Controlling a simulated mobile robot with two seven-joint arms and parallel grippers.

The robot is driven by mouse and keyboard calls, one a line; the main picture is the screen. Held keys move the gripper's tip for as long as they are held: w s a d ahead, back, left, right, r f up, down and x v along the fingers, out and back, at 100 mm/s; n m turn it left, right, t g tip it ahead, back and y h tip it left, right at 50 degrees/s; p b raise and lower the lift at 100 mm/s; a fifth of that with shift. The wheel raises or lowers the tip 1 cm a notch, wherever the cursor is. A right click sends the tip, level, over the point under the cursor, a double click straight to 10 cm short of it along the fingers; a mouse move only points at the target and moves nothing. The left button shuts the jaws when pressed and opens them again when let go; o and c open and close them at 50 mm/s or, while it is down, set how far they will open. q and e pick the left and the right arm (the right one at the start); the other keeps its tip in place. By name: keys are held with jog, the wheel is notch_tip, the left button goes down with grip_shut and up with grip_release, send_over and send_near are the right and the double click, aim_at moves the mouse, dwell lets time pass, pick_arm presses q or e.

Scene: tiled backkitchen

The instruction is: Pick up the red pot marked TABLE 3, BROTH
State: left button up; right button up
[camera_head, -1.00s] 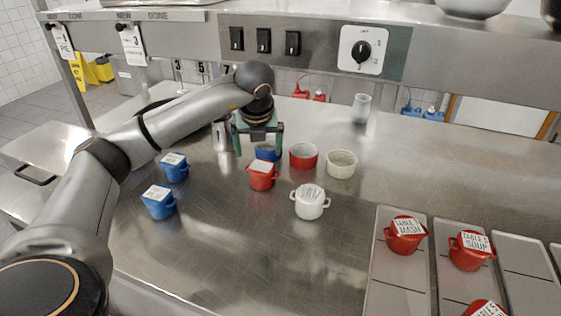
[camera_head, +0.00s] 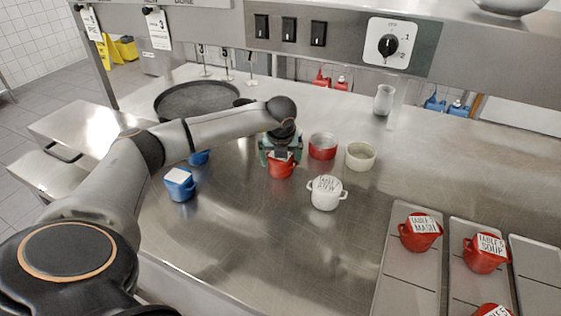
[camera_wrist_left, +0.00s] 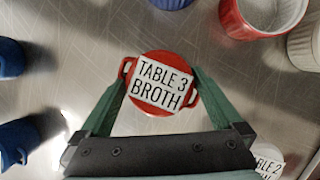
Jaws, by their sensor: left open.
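The red pot marked TABLE 3, BROTH (camera_wrist_left: 155,110) stands on the steel counter. In the left wrist view its white label (camera_wrist_left: 160,84) is readable from above, and a handle shows on each side. My left gripper (camera_wrist_left: 156,88) is open, with one green finger on each side of the pot. I cannot tell whether the fingers touch it. In the head view my left gripper (camera_head: 280,158) hangs over the red pot (camera_head: 281,171) and hides its top. My right gripper is not in view.
A white lidded pot (camera_head: 325,194) stands close to the right. A red bowl (camera_head: 322,146) and a cream bowl (camera_head: 360,156) are behind it. Blue pots (camera_head: 180,185) stand at left. Trays (camera_head: 406,275) with red pots lie at right. A dark pan (camera_head: 195,99) is behind my arm.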

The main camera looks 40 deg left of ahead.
pick_arm(q)
jog(key=shift+w+a+f, duration=0.1)
jog(key=shift+f, duration=0.3)
jog(key=shift+c, duration=0.2)
jog(key=shift+r, duration=0.1)
jog(key=c, duration=1.4)
